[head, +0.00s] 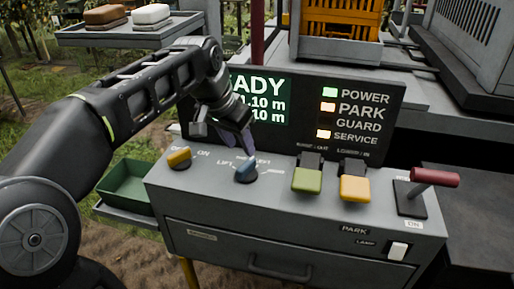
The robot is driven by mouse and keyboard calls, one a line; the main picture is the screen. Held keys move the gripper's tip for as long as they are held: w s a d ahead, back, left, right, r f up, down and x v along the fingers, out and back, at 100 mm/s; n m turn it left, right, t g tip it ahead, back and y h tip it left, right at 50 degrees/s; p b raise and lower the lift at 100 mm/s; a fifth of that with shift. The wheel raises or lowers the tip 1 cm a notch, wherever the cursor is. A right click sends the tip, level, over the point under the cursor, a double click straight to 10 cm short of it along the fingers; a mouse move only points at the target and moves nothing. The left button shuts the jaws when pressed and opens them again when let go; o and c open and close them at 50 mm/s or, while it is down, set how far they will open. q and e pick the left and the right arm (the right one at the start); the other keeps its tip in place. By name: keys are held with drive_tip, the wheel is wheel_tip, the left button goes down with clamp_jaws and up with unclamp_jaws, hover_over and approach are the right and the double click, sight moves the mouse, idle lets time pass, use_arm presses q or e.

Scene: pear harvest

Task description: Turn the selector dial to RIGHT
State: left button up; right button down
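The selector dial (245,174) is a blue knob on the sloped top of the grey console (222,197). Labels surround it; "LIFT" and "LEFT" can be partly read, and the one at its right is too small to read surely. Its exact pointing direction is hard to tell. My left gripper (247,150) comes down from above, with its purplish fingers just over and behind the dial. I cannot tell whether the fingers touch it or how far apart they are. My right gripper is not in view.
A yellow dial (179,158) sits left of the blue one. Green (307,180) and yellow (354,188) levers and a red-handled lever (434,177) stand to the right. A display panel (372,98) rises behind. A green tray (127,180) is at the left.

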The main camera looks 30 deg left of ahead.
sight(246, 163)
use_arm(q)
drive_tip(key=shift+s+a, duration=0.2)
drive_tip(key=shift+f, duration=0.1)
drive_tip(key=shift+x, duration=3.9)
drive_tip(key=shift+d, duration=0.1)
drive_tip(key=shift+c, duration=0.2)
clamp_jaws()
